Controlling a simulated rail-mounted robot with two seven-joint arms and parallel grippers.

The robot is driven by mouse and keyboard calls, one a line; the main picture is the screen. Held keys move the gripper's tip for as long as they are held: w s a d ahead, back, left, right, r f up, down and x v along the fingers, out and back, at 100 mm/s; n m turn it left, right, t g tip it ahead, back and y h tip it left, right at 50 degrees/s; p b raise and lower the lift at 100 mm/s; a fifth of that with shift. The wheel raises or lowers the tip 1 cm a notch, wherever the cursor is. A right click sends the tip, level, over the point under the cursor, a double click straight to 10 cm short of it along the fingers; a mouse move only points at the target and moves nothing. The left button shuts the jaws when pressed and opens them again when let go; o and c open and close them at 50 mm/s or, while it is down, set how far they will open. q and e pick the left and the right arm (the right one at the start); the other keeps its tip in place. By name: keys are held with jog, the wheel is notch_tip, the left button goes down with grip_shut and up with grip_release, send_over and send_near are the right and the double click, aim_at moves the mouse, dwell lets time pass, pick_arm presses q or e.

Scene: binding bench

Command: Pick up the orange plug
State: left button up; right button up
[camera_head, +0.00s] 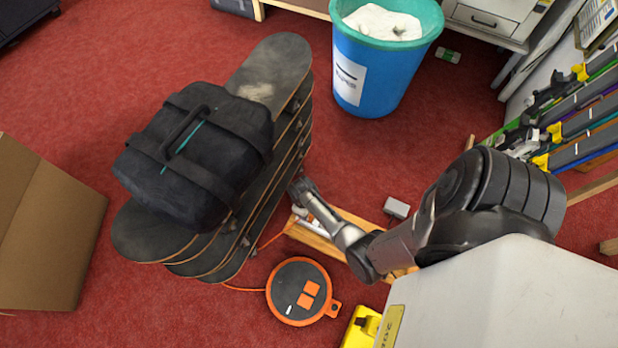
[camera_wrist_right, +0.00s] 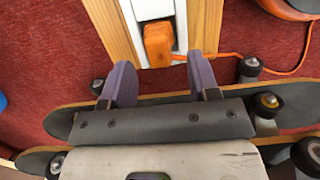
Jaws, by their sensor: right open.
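The orange plug (camera_wrist_right: 158,42) sits in a white socket strip (camera_wrist_right: 156,9) set in a wooden board (camera_wrist_right: 205,25). An orange cord (camera_wrist_right: 268,67) runs from it to the right in the wrist view. My right gripper (camera_wrist_right: 158,64) is open, with one purple finger on each side just below the plug in the picture. Nothing is held between the fingers. In the head view my right gripper (camera_head: 302,190) is over the upper left end of the wooden board (camera_head: 325,236), and the plug cannot be made out there. My left gripper is not in view.
A stack of skateboards (camera_head: 275,72) carrying a black bag (camera_head: 195,150) stands close left of the gripper. An orange-rimmed cord reel (camera_head: 290,318) lies below the board. A blue bin (camera_head: 385,70) and a small grey block (camera_head: 397,208) are nearby. Red carpet lies open between.

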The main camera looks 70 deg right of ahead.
jog(key=f+b, duration=0.3)
jog(key=f, duration=0.1)
jog(key=shift+s, duration=0.35)
jog(key=shift+c, duration=1.4)
jog(key=c, duration=0.6)
